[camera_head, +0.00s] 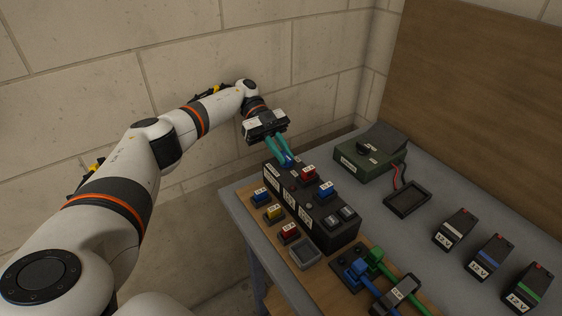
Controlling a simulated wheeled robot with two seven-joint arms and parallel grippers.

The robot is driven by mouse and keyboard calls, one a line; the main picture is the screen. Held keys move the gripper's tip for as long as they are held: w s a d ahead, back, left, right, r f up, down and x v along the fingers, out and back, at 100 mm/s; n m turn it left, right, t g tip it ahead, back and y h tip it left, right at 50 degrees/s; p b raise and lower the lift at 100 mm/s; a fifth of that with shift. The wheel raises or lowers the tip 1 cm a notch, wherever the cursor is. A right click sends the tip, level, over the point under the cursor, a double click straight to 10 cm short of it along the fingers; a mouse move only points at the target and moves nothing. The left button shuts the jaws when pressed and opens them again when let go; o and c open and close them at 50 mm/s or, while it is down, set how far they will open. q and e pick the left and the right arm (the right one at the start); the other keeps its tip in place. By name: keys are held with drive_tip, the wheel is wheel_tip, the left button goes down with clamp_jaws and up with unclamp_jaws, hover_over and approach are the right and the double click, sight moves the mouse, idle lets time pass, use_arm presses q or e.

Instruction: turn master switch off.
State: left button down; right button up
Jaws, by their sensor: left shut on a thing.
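A long black chassis box (311,213) with white labels lies along the left part of the table. Red (308,174) and blue (326,189) blocks sit on its top, with two grey pieces near its front end. My left gripper (288,160) points down at the far end of the box. Its teal fingers are shut on a small dark blue part there, mostly hidden between the fingertips. No readable label marks the master switch, so I cannot tell whether this part is it. My right gripper is not in view.
Blue, yellow and red blocks and a grey tray (304,254) sit on the wooden board. A green box (368,160) with a black knob is wired to a black tray (407,200). Several batteries (455,229) stand right. Blue and green clamps (375,268) lie in front.

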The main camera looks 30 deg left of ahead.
sight(282, 152)
use_arm(q)
drive_tip(key=shift+g, duration=0.4)
drive_tip(key=shift+m, duration=0.3)
drive_tip(key=c, duration=1.4)
unclamp_jaws()
wheel_tip(282, 152, up, 10)
